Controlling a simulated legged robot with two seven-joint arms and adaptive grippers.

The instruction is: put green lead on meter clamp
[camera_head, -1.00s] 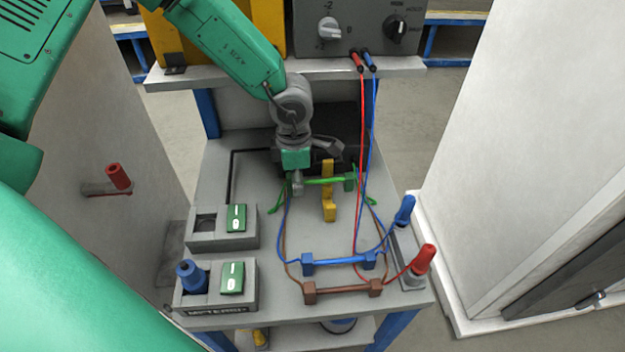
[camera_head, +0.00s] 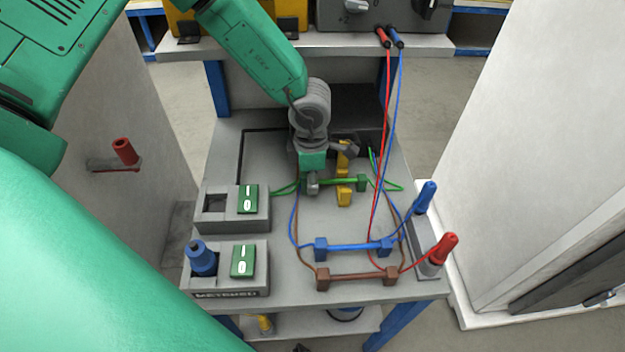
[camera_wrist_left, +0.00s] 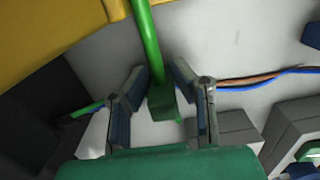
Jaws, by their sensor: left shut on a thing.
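The green lead (camera_head: 338,182) has a straight bar with green end blocks, and thin green wire runs off both sides. My left gripper (camera_head: 314,182) is shut on its left end block. In the left wrist view the fingers (camera_wrist_left: 163,105) stand on either side of the green lead's end block (camera_wrist_left: 164,108). The yellow meter clamp (camera_head: 344,197) stands on the bench, and the green bar crosses it between its near and far parts. Whether they touch is unclear. The clamp also fills the top left of the wrist view (camera_wrist_left: 60,30). My right gripper is not in view.
A blue lead (camera_head: 352,247) and a brown lead (camera_head: 357,275) lie nearer. Two grey switch boxes (camera_head: 232,225) (camera_head: 225,282) stand left. Red and blue plugs (camera_head: 443,248) (camera_head: 426,197) stand right. Red and blue cables hang down beside the green lead's right end.

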